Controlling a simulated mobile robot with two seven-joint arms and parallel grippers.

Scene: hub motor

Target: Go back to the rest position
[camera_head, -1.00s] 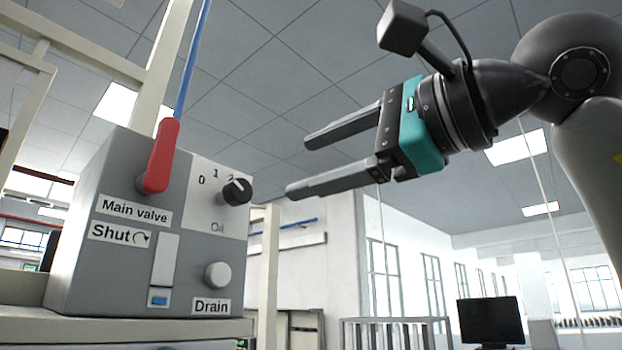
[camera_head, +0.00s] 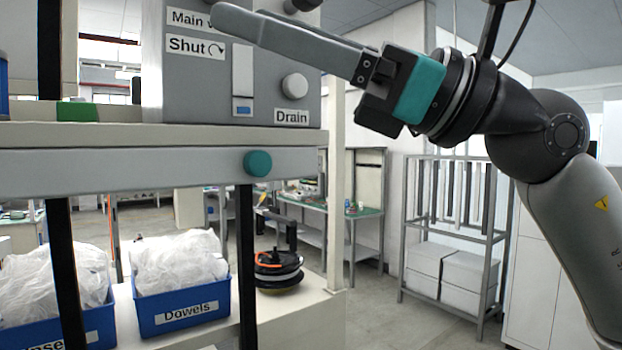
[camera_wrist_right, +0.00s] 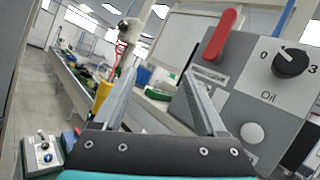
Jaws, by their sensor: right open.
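My right gripper (camera_head: 245,22) reaches in from the right in the head view. Its fingers point left and cross in front of the upper part of the grey control box (camera_head: 270,95). In the right wrist view the two fingers (camera_wrist_right: 163,80) are spread apart with nothing between them. That view also shows the box's red valve handle (camera_wrist_right: 220,36), black oil knob (camera_wrist_right: 291,62) and white drain button (camera_wrist_right: 252,133) to the right of the fingers. I cannot tell the gap between the fingers and the box. My left gripper is in neither view.
The box stands on a shelf (camera_head: 130,165) with a green button (camera_head: 257,163). Below are blue bins (camera_head: 185,312) with plastic bags and a dark round part (camera_head: 278,268). A grey rack (camera_head: 450,235) stands behind my right arm. Open floor (camera_head: 385,320) shows at centre right.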

